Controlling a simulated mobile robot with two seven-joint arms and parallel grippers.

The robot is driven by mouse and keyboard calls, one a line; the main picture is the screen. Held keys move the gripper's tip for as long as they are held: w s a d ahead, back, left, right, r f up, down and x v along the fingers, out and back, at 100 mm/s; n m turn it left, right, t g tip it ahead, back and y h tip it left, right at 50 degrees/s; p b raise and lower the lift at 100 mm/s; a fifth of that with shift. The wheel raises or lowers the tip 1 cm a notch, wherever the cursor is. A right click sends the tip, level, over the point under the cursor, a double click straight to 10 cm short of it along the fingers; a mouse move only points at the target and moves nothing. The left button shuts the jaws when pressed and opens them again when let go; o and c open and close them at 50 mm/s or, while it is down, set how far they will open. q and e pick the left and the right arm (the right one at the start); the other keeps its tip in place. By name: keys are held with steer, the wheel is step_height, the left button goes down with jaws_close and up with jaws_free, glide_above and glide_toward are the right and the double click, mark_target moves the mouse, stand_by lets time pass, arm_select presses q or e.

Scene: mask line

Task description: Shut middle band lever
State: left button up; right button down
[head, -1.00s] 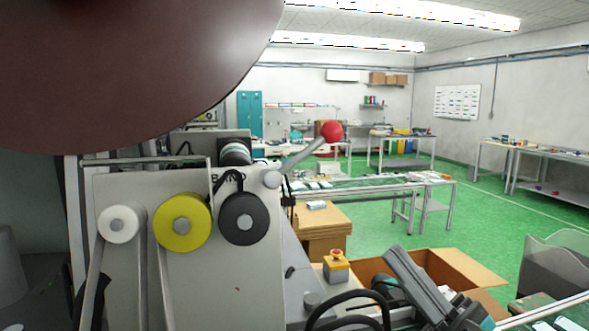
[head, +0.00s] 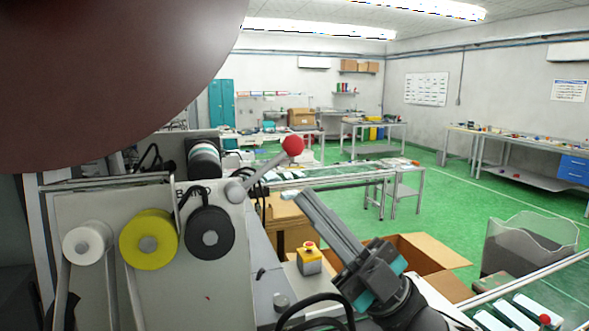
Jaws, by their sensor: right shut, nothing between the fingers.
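A lever with a red ball knob (head: 292,146) is on the right side of a grey machine (head: 80,205). Its pale arm slopes up and to the right from a round pivot (head: 236,192). I cannot tell from this view whether it is the middle one. My right gripper (head: 308,198) comes up from the lower right, its fingers together and empty. In the picture its tips lie below the red knob, with a visible gap between them. My left gripper is not in view.
White (head: 87,243), yellow (head: 149,239) and black rolls (head: 209,233) sit on the machine's front. A large dark brown rounded shape (head: 100,70) blocks the upper left. A yellow box with a red button (head: 310,258) and an open carton (head: 430,252) are near my right arm.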

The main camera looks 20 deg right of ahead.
mark_target(264, 169)
steer(key=shift+p+x, duration=0.7)
steer(key=shift+x, duration=1.25)
steer(key=shift+r+g, duration=0.1)
steer(key=shift+g, duration=0.2)
